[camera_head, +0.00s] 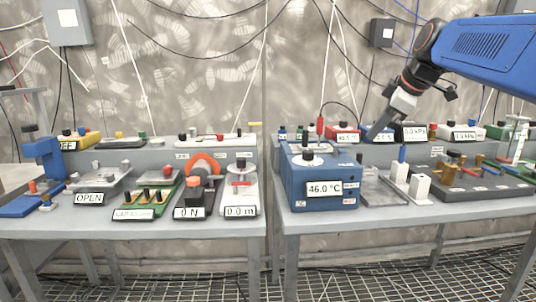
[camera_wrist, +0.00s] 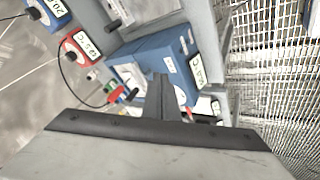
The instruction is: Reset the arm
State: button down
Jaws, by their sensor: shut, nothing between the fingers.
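My arm reaches in from the upper right in the head view. My gripper (camera_head: 372,136) points down and to the left, in front of the back shelf and to the right of the blue box marked 46.0 °C (camera_head: 305,195). In the wrist view my gripper (camera_wrist: 160,85) is shut, with its fingers together and nothing held. The blue box (camera_wrist: 150,48) shows beyond the fingers there. I cannot tell how high the tips are above the bench.
The right bench (camera_head: 400,215) carries a clear tray (camera_head: 383,190), white blocks (camera_head: 419,187) and a dark board (camera_head: 480,187). Labelled boxes, one red (camera_head: 345,134), line the shelf behind. The left bench (camera_head: 120,227) holds several instruments. A gap separates the benches.

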jog(key=s+a+f+m, duration=0.2)
jog(key=s+f+m, duration=0.2)
jog(key=s+f, duration=0.5)
jog(key=s+a+f+m+g+h, duration=0.1)
jog(key=s+f+m, duration=0.3)
jog(key=s+f, duration=0.6)
jog(key=s+a+f+m+g+h, duration=0.1)
jog(key=s+a+f+m, duration=0.2)
jog(key=s+f, duration=0.6)
notch_tip(320, 180, down, 4)
jog(key=shift+s+a+r+m, duration=0.2)
jog(key=shift+s+m, duration=0.1)
jog(key=shift+m, duration=0.1)
